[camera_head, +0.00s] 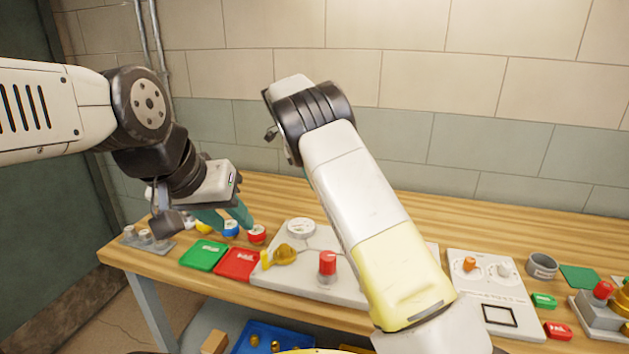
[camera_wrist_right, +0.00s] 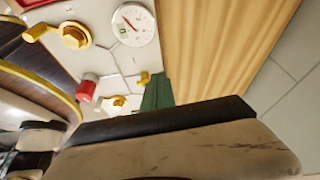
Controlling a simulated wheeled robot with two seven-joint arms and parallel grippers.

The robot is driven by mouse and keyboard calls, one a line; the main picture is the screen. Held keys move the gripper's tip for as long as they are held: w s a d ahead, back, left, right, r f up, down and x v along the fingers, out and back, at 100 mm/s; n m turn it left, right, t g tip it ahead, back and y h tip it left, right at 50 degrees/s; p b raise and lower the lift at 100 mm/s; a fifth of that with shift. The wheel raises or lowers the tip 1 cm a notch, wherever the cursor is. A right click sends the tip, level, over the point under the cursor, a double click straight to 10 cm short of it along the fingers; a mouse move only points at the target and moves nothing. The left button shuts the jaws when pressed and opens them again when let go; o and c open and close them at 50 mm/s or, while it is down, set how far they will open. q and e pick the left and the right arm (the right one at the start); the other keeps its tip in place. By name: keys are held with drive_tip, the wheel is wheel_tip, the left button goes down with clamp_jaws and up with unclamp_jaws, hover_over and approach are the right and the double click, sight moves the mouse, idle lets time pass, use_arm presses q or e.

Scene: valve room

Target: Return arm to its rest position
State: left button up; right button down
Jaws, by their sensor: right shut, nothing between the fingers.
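My right arm (camera_head: 365,210) rises through the middle of the head view and bends at a dark joint; its gripper is hidden there behind the arm. In the right wrist view my right gripper (camera_wrist_right: 157,92) shows green fingers, shut and empty, beside the valve panel (camera_wrist_right: 122,65). My left gripper (camera_head: 225,217) hangs at the left over the bench, its teal fingers apart and with nothing seen held. It is close to a blue round piece (camera_head: 231,229) and a red one (camera_head: 257,234); contact cannot be told.
The wooden bench (camera_head: 270,195) stands against a block wall. The panel carries a gauge (camera_head: 301,228), a yellow valve (camera_head: 285,254) and a red knob (camera_head: 327,264). Green (camera_head: 204,254) and red (camera_head: 238,263) trays lie left. A second panel (camera_head: 485,265) and grey cup (camera_head: 542,265) stand right.

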drive_tip(key=s+d+r+n+t+y, duration=0.2)
drive_tip(key=s+d+r+n+y, duration=0.4)
drive_tip(key=s+d+r+n, duration=0.6)
drive_tip(key=s+d+n+t, duration=0.1)
drive_tip(key=s+n, duration=0.2)
drive_tip(key=s, duration=0.4)
drive_tip(key=s+d+n+t, duration=0.1)
drive_tip(key=s+n+t, duration=0.1)
drive_tip(key=s, duration=0.6)
drive_tip(key=s+d+f+n+t, duration=0.1)
drive_tip(key=s+n+t, duration=0.1)
drive_tip(key=s, duration=0.6)
drive_tip(key=shift+s+d+n+y, duration=0.2)
drive_tip(key=shift+d+n+y, duration=0.1)
drive_tip(key=shift+n, duration=0.5)
drive_tip(key=c, duration=2.1)
unclamp_jaws()
